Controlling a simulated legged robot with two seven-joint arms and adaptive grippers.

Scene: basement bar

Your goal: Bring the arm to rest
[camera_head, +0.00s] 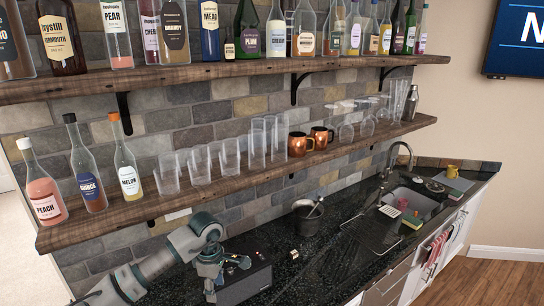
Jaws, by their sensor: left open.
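My left arm (150,268) comes in from the lower left, grey and teal, and bends down at the wrist. My left gripper (222,272) is open and holds nothing that I can see. It is in front of the lower shelf, by a black box (250,280) on the dark counter, and covers part of that box. Whether it touches the box I cannot tell. My right gripper is not in view.
The lower wooden shelf (270,178) holds bottles, clear glasses and two copper mugs (300,144). The upper shelf (200,72) holds many bottles. On the counter (330,260) are a dark bucket (307,218), a drying rack (372,232) and a sink (415,204).

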